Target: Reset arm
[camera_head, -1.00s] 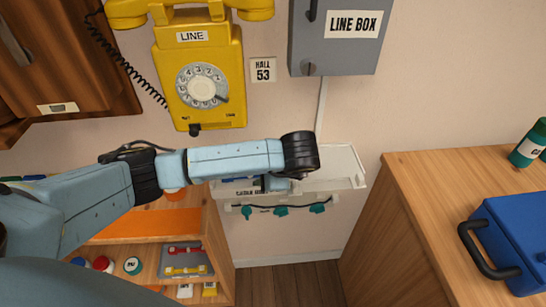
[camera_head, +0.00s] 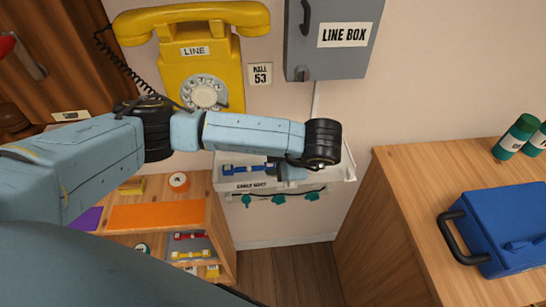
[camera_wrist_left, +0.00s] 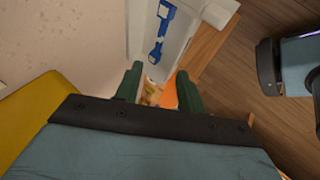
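My left arm comes in from the left and crosses in front of the yellow wall phone (camera_head: 190,75) and the white shelf. Its gripper is mostly hidden behind the wrist in the head view. In the left wrist view, the left gripper (camera_wrist_left: 157,88) has its two green fingers apart with nothing held between them. The yellow phone has its handset (camera_head: 190,20) lying across the top, and the arm covers its lower part. A blue piece (camera_head: 248,169) lies on the white shelf (camera_head: 225,184) and also shows in the left wrist view (camera_wrist_left: 160,32).
A grey line box (camera_head: 330,58) hangs on the wall. Teal hooks (camera_head: 278,199) sit under the shelf. A wooden shelf unit (camera_head: 222,235) with small items stands below the arm. A wooden counter (camera_head: 400,190) at the right holds a blue case (camera_head: 500,225) and green canisters (camera_head: 515,138).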

